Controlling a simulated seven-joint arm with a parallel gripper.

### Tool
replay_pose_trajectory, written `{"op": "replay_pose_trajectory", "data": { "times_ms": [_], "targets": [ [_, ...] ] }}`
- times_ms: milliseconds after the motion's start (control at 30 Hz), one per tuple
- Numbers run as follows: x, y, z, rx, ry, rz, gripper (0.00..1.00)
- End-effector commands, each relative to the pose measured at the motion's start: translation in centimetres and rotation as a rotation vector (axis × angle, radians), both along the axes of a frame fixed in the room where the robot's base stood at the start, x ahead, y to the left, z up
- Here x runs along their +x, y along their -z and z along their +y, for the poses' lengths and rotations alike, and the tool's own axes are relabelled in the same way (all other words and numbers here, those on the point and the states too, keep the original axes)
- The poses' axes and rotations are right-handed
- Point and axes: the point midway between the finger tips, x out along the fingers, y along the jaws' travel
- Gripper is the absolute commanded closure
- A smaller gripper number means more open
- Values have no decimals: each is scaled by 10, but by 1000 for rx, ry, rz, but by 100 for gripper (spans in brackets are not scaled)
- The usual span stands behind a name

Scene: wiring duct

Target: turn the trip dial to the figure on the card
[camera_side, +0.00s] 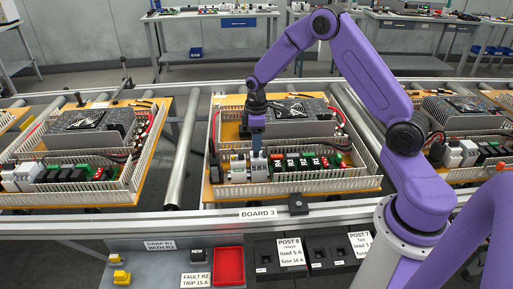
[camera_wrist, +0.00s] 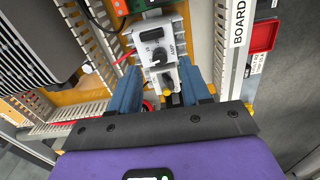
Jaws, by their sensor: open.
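A card (camera_side: 196,280) on the front panel reads "FAULT R2 TRIP 15 A". In the wrist view a light grey module carries a round black trip dial (camera_wrist: 159,54) with a light mark; its scale is too small to read. The grey module (camera_side: 238,168) stands among the devices on the middle board in the side view, where its dial cannot be made out. My gripper (camera_wrist: 160,70) is open, its two blue fingers apart with the lower part of the module showing between them. In the side view my gripper (camera_side: 257,150) points down over the device row; contact cannot be told.
White slotted duct walls (camera_side: 300,188) surround the device row. Several relays with labels (camera_side: 305,163) stand right of my gripper. A large grey finned unit (camera_side: 290,112) lies behind. A red tray (camera_side: 229,266) and black fuse holders (camera_side: 278,255) are on the front panel.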

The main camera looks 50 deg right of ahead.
Motion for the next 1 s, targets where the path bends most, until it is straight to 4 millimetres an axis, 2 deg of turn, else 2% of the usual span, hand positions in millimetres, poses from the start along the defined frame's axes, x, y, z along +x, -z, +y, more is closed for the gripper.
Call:
{"op": "replay_pose_trajectory", "data": {
  "times_ms": [100,233,633,667,700,800,1000],
  "targets": [
    [0,18,0,0,0,1,53],
    [0,30,0,0,-1,0,53],
    [0,37,0,0,-1,-1,53],
    [0,37,0,0,-1,-1,56],
    [0,36,0,0,-1,-1,69],
    [0,36,0,0,-1,-1,100],
    [0,36,1,0,16,0,100]
  ]
}}
